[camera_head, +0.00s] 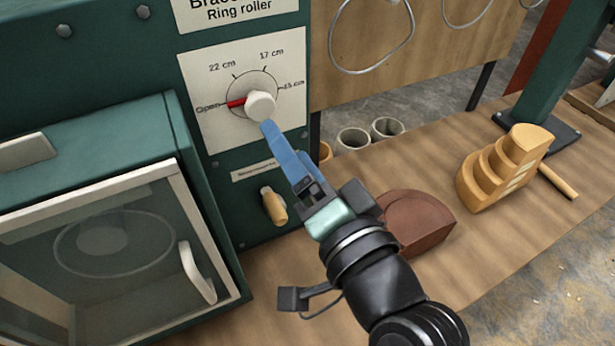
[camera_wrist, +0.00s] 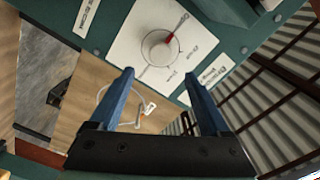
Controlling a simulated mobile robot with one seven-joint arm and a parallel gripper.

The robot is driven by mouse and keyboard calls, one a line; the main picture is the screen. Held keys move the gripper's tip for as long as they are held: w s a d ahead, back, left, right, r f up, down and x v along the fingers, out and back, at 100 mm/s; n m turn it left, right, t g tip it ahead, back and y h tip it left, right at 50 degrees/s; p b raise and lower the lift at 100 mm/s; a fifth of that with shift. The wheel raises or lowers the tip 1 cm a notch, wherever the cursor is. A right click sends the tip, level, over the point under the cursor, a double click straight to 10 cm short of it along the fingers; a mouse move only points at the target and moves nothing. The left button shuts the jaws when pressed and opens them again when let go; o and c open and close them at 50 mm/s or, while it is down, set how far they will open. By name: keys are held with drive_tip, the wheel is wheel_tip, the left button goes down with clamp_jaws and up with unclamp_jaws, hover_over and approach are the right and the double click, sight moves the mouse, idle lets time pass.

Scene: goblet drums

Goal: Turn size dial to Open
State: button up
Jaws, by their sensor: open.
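The size dial is a white knob (camera_head: 261,105) on a white plate of the green ring roller. Its red pointer (camera_head: 236,102) points left at the "Open" label (camera_head: 207,107); other marks read 22 cm, 17 cm and 15 cm. In the wrist view the knob (camera_wrist: 159,48) sits ahead of the fingertips, outside the gap, with its red pointer towards the upper right. My gripper (camera_head: 268,127) has blue fingers and is just below the knob; whether it touches is unclear in the head view. The fingers (camera_wrist: 159,73) are open and empty in the wrist view.
Below the dial a wooden-handled lever (camera_head: 274,206) sticks out. A glass-doored green cabinet (camera_head: 110,235) projects at left. On the bench are a brown block (camera_head: 417,222), a stepped wooden form (camera_head: 503,168) and grey cups (camera_head: 353,140). Wire rings hang at upper right.

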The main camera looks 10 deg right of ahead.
drive_tip(key=v, duration=0.4)
drive_tip(key=shift+b, duration=0.3)
